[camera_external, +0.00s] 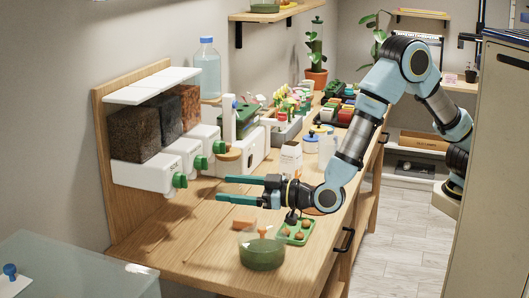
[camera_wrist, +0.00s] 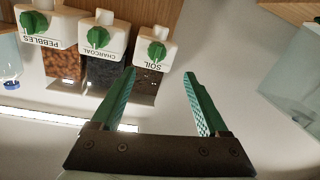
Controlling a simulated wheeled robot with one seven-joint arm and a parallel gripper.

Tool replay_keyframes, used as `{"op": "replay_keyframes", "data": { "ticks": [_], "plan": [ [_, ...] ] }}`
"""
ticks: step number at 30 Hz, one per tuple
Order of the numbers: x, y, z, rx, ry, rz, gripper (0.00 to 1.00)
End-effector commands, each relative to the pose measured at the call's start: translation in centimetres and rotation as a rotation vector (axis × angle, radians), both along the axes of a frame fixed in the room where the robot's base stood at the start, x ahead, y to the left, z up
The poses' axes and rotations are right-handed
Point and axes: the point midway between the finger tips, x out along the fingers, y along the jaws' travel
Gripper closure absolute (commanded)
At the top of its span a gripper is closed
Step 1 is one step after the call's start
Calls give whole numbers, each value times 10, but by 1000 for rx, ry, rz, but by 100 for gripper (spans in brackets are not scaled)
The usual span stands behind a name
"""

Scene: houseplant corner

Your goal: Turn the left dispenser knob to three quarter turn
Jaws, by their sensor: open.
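Three white dispensers stand in a row on a wooden backboard, each with a green knob at its front. The left dispenser knob (camera_external: 180,181) is at the near-left end, below the dark brown fill. In the wrist view, which looks upside down, this knob (camera_wrist: 157,51) sits on the dispenser labelled SOIL. How far it is turned is not clear. My gripper (camera_external: 224,189) is open and empty, level above the table, to the right of the left knob and apart from it. In the wrist view its two green fingers (camera_wrist: 160,73) point toward the SOIL dispenser, with a clear gap between them.
The charcoal knob (camera_external: 201,163) and pebbles knob (camera_external: 219,147) are close beside the left one. A green glass bowl (camera_external: 262,250) and a green tray (camera_external: 297,232) with brown balls stand below my wrist. The table's front left is clear.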

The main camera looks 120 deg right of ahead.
Motion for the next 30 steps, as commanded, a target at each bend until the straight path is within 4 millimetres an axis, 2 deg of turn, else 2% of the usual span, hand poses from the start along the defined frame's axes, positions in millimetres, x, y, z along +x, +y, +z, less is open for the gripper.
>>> {"op": "replay_keyframes", "data": {
  "ticks": [7, 21, 30],
  "plan": [
    [13, -15, 4, -20, -16, -25, 22],
    [72, -66, 4, -19, -15, -23, 22],
    [82, -73, 2, -19, -16, -22, 22]
  ]
}}
